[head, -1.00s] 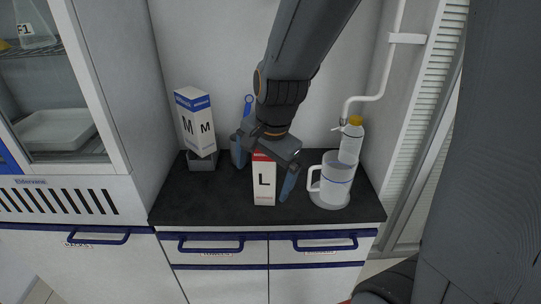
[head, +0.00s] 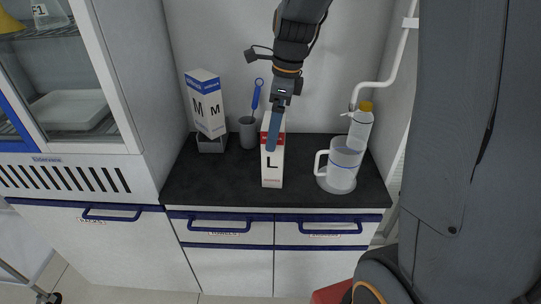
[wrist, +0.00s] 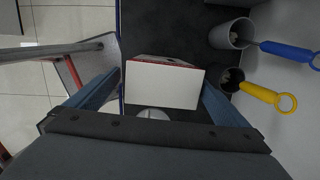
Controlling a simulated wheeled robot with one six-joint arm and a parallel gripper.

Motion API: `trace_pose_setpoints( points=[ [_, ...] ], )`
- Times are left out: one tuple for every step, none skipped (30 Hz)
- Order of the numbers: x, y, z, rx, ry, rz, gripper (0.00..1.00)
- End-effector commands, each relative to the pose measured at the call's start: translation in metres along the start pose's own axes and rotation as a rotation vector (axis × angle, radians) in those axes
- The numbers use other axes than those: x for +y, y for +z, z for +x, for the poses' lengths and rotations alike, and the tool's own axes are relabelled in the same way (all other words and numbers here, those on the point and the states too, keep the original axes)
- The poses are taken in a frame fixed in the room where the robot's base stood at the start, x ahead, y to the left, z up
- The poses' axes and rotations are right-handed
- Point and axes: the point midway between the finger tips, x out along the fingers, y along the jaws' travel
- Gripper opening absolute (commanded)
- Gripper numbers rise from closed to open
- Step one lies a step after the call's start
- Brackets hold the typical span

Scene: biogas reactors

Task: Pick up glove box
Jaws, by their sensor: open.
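A tall white glove box marked L (head: 273,172) with a red band stands upright on the dark worktop. My gripper (head: 271,146) is at its upper part, pointing down, with one blue finger in front of the box. In the wrist view the box's white top (wrist: 163,86) lies between the two spread fingers (wrist: 160,80). The fingers are open, one on each side; I cannot tell whether either touches the box. A second glove box, marked M (head: 206,104) with blue bands, stands tilted in a grey holder (head: 211,144) at the left.
A grey cup (head: 248,132) holding a blue brush stands left of the L box. In the wrist view a second cup (wrist: 230,78) holds a yellow-handled brush. A clear jug (head: 341,170) and a yellow-capped bottle (head: 360,126) stand at the right. The worktop front (head: 225,190) is clear.

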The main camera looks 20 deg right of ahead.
Motion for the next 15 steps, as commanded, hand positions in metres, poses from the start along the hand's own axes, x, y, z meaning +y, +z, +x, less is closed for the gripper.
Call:
trace_pose_setpoints(
  points=[
    [-0.001, -0.004, 0.003, 0.004, 0.011, -0.003, 1.00],
    [-0.001, -0.005, 0.004, 0.006, 0.017, -0.006, 1.00],
    [0.000, -0.006, 0.006, 0.008, 0.023, -0.008, 1.00],
    [0.000, -0.007, 0.009, 0.009, 0.025, -0.009, 1.00],
    [0.000, -0.007, 0.011, 0.009, 0.026, -0.009, 1.00],
    [0.001, -0.007, 0.015, 0.010, 0.027, -0.010, 1.00],
    [0.001, -0.007, 0.018, 0.010, 0.028, -0.010, 1.00],
    [0.001, -0.007, 0.021, 0.010, 0.028, -0.010, 1.00],
    [0.001, -0.007, 0.025, 0.010, 0.026, -0.010, 1.00],
    [0.001, -0.007, 0.027, 0.010, 0.026, -0.010, 1.00],
    [0.000, -0.007, 0.029, 0.010, 0.026, -0.010, 1.00],
    [0.000, -0.007, 0.032, 0.010, 0.026, -0.010, 1.00],
    [0.000, -0.007, 0.035, 0.010, 0.025, -0.010, 1.00],
    [-0.001, -0.006, 0.037, 0.010, 0.026, -0.011, 1.00],
    [-0.001, -0.006, 0.042, 0.010, 0.027, -0.011, 1.00]
  ],
)
